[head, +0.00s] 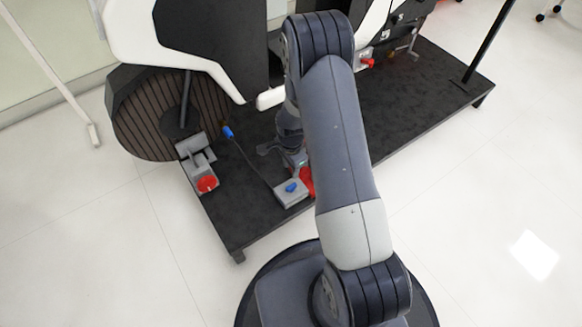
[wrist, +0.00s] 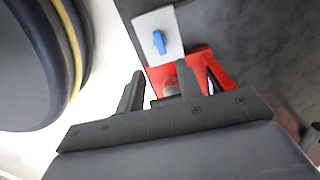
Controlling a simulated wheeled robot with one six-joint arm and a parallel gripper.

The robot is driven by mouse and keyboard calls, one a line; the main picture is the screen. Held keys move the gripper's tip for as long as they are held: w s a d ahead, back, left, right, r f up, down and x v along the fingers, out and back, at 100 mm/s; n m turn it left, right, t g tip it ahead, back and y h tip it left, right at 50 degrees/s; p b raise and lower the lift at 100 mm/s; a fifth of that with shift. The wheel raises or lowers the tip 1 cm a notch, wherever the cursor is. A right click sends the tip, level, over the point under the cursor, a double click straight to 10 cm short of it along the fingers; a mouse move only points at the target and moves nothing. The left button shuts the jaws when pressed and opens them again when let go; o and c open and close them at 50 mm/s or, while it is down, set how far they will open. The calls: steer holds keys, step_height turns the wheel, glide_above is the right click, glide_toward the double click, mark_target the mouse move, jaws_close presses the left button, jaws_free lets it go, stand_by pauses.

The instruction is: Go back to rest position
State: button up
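My gripper (wrist: 160,84) shows at the bottom of the wrist view, with its two dark fingers apart and nothing visibly clamped between them. Just beyond the fingertips is a red part (wrist: 188,66) with a light grey block bearing a blue knob (wrist: 160,42). A small grey cylindrical piece shows beside the right finger; I cannot tell whether they touch. In the head view my arm reaches forward over the black platform, and its end is low near the grey box with the blue knob (head: 291,188). My arm hides part of the red part there.
The black platform (head: 235,215) carries a white and black chassis rig (head: 215,40), a ribbed round drum (head: 150,110) and a grey fixture with a red knob (head: 206,184). A cable with a blue end (head: 228,132) lies there. A black post (head: 487,45) stands right.

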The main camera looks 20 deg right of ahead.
mark_target(291, 186)
steer(key=shift+f, duration=0.15)
step_height(291, 186, down, 11)
steer(key=b, duration=0.4)
steer(key=shift+r+n, duration=0.25)
steer(key=shift+n, duration=0.75)
